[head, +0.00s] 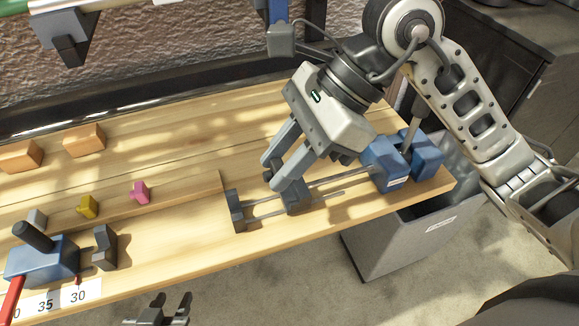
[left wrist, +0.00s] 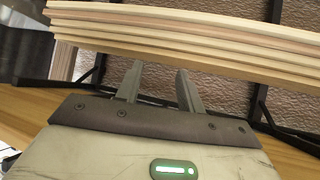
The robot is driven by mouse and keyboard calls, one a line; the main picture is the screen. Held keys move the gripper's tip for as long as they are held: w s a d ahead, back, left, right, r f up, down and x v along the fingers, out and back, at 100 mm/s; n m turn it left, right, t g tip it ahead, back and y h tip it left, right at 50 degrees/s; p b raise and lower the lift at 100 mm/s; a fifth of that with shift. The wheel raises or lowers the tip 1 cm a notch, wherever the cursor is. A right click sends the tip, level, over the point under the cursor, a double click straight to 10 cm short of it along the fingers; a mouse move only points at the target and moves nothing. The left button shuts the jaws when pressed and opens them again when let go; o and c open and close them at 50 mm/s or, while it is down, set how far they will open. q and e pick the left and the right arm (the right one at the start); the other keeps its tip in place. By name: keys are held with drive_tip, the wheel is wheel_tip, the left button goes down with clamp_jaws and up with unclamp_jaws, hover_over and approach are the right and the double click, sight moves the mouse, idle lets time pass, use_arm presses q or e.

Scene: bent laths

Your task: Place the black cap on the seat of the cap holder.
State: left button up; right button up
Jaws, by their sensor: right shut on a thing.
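My right gripper (head: 273,174) points down at the rods of the blue clamp on the bench's right side. It is shut on a small dark piece, largely hidden by the fingers; I cannot tell if this is the black cap. A dark block (head: 297,198) sits on the rods just below the fingers. I cannot clearly identify the cap holder or its seat. My left gripper (head: 172,302) is open and empty, at the bottom of the head view. In the left wrist view its fingers (left wrist: 160,85) are spread in front of stacked laths.
The wooden bench (head: 160,240) carries a blue clamp body (head: 385,165), another blue fixture (head: 50,262) with a black knob, a dark bracket (head: 105,248), yellow (head: 88,207) and pink (head: 140,192) pieces, and orange blocks (head: 84,141). A grey bin (head: 400,245) stands below. Laths (left wrist: 190,35) are stacked ahead.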

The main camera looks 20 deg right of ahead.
drive_tip(key=w+f, duration=0.1)
drive_tip(key=w+d+f, duration=0.1)
drive_tip(key=f, duration=0.1)
drive_tip(key=w+f, duration=0.1)
drive_tip(key=shift+d+f, duration=0.15)
drive_tip(key=shift+d, duration=0.2)
drive_tip(key=shift+w+d+f, duration=0.15)
drive_tip(key=shift+w+f, duration=0.25)
drive_tip(key=shift+f, duration=0.05)
drive_tip(key=f, duration=0.1)
drive_tip(key=f+p, duration=0.1)
drive_tip(key=f, duration=0.1)
drive_tip(key=shift+w+d, duration=0.15)
drive_tip(key=shift+w, duration=0.1)
drive_tip(key=shift+f, duration=0.3)
use_arm(q)
drive_tip(key=shift+s+a+r, duration=0.1)
drive_tip(key=shift+a+r, duration=0.05)
drive_tip(key=shift+r, duration=0.05)
use_arm(e)
drive_tip(key=shift+f, duration=0.1)
drive_tip(key=shift+f+b, duration=0.3)
use_arm(q)
drive_tip(key=shift+w+f+b, duration=0.25)
drive_tip(key=shift+b, duration=0.2)
use_arm(e)
drive_tip(key=shift+f, duration=0.3)
